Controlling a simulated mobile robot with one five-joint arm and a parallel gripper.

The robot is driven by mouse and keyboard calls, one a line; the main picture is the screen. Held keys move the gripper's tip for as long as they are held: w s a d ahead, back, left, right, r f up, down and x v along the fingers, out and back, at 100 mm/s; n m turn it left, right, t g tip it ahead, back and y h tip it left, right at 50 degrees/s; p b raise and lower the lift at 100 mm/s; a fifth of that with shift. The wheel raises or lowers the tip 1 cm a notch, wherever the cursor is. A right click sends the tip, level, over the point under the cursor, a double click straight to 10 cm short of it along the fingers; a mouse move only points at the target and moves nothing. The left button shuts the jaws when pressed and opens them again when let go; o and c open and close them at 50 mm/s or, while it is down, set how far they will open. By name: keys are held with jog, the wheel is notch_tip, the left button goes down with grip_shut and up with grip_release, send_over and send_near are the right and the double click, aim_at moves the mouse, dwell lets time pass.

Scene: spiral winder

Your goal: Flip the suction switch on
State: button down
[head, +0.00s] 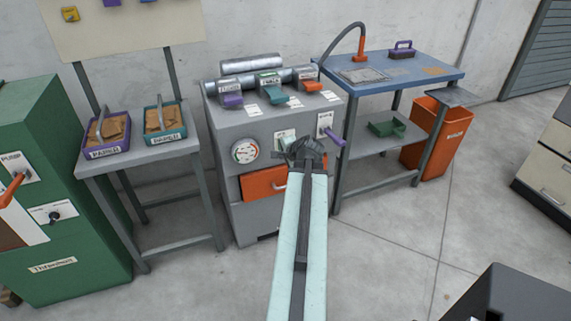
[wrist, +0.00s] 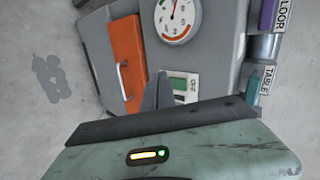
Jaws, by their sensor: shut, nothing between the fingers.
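The grey winder cabinet (head: 225,190) stands ahead of me in the head view. A small white plate with green on it (head: 284,136) is on its front, partly hidden by my gripper (head: 303,148). It looks like a switch plate, but I cannot read its label or the switch position. In the wrist view the green and white plate (wrist: 184,86) shows just right of my gripper (wrist: 158,92). My gripper is shut and empty, in front of the cabinet face. I cannot tell whether it touches the plate.
A round gauge (head: 245,151) and an orange drawer (head: 262,184) are left of the plate. Coloured levers, such as a teal one (head: 275,96), line the top. A blue-topped bench (head: 430,72) stands right. Floor in front is clear.

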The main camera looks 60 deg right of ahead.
jog(key=s+d+m+h, duration=0.1)
jog(key=s+d+m, duration=0.1)
jog(key=s+d, duration=0.2)
jog(key=shift+s, duration=0.3)
jog(key=shift+f, duration=0.2)
jog(key=w+d+r+b+x, duration=0.1)
jog(key=b+x, duration=0.5)
jog(key=x, duration=0.7)
jog(key=shift+d+r, duration=0.15)
jog(key=shift+r, duration=0.15)
jog(key=shift+w, duration=0.15)
jog(key=shift+b, duration=0.35)
